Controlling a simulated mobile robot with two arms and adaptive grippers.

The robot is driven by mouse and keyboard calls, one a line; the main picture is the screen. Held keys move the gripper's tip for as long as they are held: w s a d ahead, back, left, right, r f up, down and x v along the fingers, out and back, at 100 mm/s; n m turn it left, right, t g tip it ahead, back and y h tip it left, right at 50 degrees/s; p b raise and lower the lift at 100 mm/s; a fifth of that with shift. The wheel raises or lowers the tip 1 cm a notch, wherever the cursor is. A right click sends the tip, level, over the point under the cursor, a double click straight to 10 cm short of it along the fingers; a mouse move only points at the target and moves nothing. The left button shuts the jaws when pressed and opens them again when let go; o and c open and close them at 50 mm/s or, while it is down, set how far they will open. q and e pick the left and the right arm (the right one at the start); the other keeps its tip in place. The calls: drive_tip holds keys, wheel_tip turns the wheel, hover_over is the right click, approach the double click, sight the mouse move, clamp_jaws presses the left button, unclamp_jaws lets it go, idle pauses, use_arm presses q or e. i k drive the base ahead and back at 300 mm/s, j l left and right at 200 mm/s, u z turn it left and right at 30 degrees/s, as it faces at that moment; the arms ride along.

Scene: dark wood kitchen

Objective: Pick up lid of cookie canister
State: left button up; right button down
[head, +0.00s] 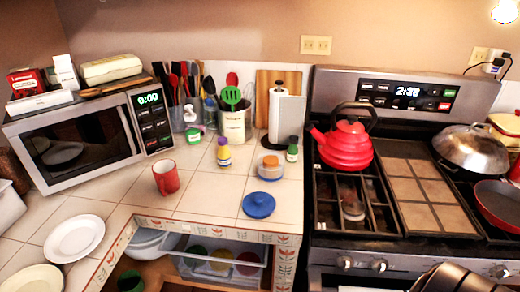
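A round blue lid (258,206) with a small raised middle lies flat on the white tiled counter near its front edge. A short, wide jar (270,169) with orange and blue-grey parts stands just behind it and looks like the canister. I cannot make out a label or whether the jar is open. The lid and jar look close but separate. Neither of my gripper's fingertips shows here, and nothing touches the lid.
A red cup (166,177), yellow-purple bottle (224,153) and green-capped bottle (292,149) stand nearby. Behind are a paper towel roll (287,115) and utensil crock (234,123). A stove with a red kettle (346,145) is right; a microwave (80,140) is left. Tiles left of the lid are bare.

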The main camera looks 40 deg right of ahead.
sight(256, 206)
drive_tip(key=z, duration=1.2)
